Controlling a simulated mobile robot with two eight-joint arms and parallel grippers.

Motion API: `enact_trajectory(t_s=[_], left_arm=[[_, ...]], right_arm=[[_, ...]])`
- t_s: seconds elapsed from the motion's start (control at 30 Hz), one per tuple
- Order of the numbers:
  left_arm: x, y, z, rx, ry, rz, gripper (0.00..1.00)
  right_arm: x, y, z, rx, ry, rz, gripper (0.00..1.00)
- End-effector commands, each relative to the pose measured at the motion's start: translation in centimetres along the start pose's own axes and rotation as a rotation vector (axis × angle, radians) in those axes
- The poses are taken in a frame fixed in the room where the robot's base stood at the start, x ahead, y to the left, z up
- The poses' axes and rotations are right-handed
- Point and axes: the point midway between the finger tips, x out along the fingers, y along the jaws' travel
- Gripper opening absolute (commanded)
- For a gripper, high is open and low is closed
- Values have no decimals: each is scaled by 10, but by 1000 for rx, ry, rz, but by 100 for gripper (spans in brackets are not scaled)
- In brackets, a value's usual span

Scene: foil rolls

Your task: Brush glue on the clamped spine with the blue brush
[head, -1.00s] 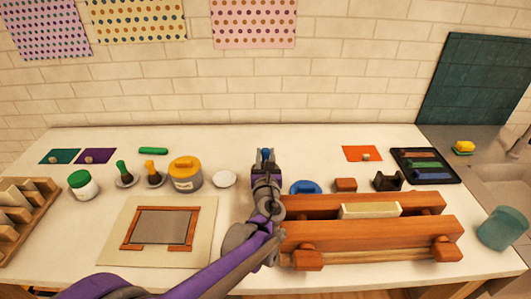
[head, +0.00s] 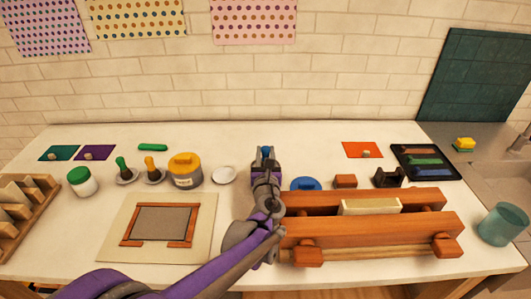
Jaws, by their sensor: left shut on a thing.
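A pale book block, its spine up (head: 371,206), is clamped between the two beams of a wooden press (head: 370,234) at the right front of the table. My left gripper (head: 266,156) is left of and behind the press, over the middle of the table. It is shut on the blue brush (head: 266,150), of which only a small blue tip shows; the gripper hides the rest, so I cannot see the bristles. A green brush (head: 121,165) and a yellow brush (head: 150,164) stand in small holders at the left. My right gripper is out of view.
A yellow-lidded jar (head: 186,171), a white dish (head: 223,175) and a blue lid-like piece (head: 305,184) stand near my gripper. A framed board (head: 203,250) lies front left. A black tray (head: 436,174) and a teal cup (head: 503,225) are at the right.

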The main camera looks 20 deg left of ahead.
Motion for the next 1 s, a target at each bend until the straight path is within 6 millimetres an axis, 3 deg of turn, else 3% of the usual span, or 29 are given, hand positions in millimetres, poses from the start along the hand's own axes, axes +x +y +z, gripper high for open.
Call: enact_trajectory(t_s=[1.0], left_arm=[[0,-1,-10,0,0,-2,0]], right_arm=[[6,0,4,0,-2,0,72]])
